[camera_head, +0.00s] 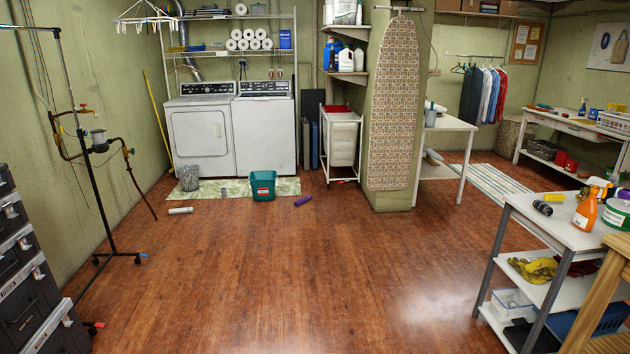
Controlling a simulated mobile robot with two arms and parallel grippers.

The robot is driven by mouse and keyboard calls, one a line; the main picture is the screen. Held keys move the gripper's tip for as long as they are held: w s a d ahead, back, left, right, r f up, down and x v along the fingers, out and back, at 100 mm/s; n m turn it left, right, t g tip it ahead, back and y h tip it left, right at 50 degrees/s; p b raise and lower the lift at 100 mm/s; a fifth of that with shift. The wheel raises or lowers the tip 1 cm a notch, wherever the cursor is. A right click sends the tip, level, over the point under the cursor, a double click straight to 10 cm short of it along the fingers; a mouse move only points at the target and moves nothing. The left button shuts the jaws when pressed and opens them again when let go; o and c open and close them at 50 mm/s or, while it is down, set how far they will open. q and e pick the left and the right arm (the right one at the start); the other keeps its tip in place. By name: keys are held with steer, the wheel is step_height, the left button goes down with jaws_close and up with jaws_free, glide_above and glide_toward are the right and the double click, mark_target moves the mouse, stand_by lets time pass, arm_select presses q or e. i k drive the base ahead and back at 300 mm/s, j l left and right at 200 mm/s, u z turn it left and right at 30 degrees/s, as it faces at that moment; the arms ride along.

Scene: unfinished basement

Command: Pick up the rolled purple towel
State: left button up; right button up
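The rolled purple towel (303,201) lies on the wooden floor in front of the washing machines, just right of a green bin (263,186). It looks small and far off, with clear floor around its front side. Neither of my grippers shows in the head view.
A light roll (180,211) and a grey basket (188,177) are left of the bin. A white hamper cart (341,145) stands behind the towel. A black wheeled stand (100,205) and drawers (30,275) are at left, a white shelf table (560,225) at right. The middle floor is open.

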mark_target(304, 200)
steer(key=i, duration=4.65)
steer(key=i+l+u, duration=0.2)
steer(key=i, duration=0.55)
steer(key=i+j+z, duration=0.1)
steer(key=z, duration=0.8)
steer(key=i+j+z, duration=0.3)
steer(key=j+z, duration=0.25)
steer(key=i+j+z, duration=0.1)
steer(key=j+z, duration=0.2)
steer(key=j, duration=0.2)
steer(key=i+j+z, duration=0.1)
steer(key=j+z, duration=0.15)
steer(key=j, duration=0.15)
